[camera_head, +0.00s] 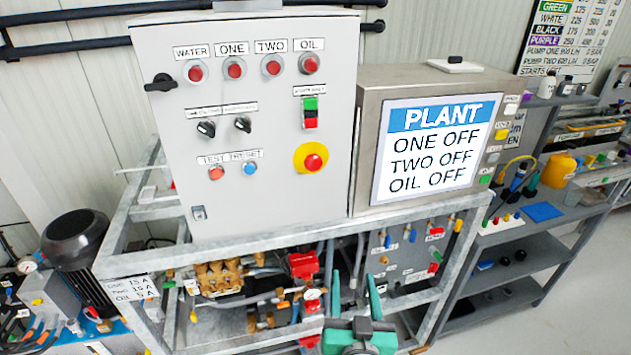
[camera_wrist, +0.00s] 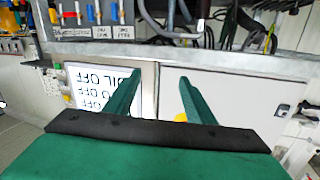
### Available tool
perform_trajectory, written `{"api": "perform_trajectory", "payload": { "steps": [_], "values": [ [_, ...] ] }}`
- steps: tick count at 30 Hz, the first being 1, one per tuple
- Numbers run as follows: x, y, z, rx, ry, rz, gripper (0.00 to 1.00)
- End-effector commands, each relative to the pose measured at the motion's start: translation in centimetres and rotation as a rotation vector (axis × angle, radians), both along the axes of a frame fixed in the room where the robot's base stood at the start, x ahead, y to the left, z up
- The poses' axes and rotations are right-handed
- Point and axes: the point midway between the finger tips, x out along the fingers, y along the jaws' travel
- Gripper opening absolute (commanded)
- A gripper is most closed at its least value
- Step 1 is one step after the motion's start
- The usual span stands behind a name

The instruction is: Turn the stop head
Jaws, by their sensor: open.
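The stop head (camera_head: 314,161) is a red mushroom button on a round yellow plate, low on the right of the grey control cabinet's front. It looks upright and unobstructed in the head view. In the wrist view, which is upside down, a bit of its yellow plate (camera_wrist: 180,117) shows beside one finger; the rest is hidden. My gripper (camera_head: 353,276) has green fingers, open and empty. In the head view it is below and right of the stop head, apart from it. In the wrist view my gripper (camera_wrist: 160,78) points along the cabinet front.
The grey cabinet (camera_head: 230,120) carries lamps, switches and a green-red switch (camera_head: 310,112) above the stop head. A screen (camera_head: 435,148) reading "PLANT, ONE OFF, TWO OFF, OIL OFF" stands to its right. The metal frame (camera_head: 270,249) with pumps and hoses lies below.

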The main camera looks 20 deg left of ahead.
Motion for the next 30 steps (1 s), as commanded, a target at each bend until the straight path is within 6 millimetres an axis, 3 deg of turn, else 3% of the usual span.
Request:
{"api": "perform_trajectory", "payload": {
  "steps": [1,6,15,21,26,30],
  "values": [
    [0.9,0.5,2.0,-0.009,-0.021,0.022,0.50],
    [2.6,2.4,7.7,-0.047,-0.064,0.106,0.50],
    [3.2,5.4,17.0,-0.153,-0.137,0.239,0.50],
    [2.7,6.3,20.1,-0.205,-0.163,0.284,0.50],
    [2.9,6.8,20.7,-0.216,-0.167,0.296,0.50],
    [4.2,7.6,20.7,-0.216,-0.165,0.296,0.50]
  ]
}}
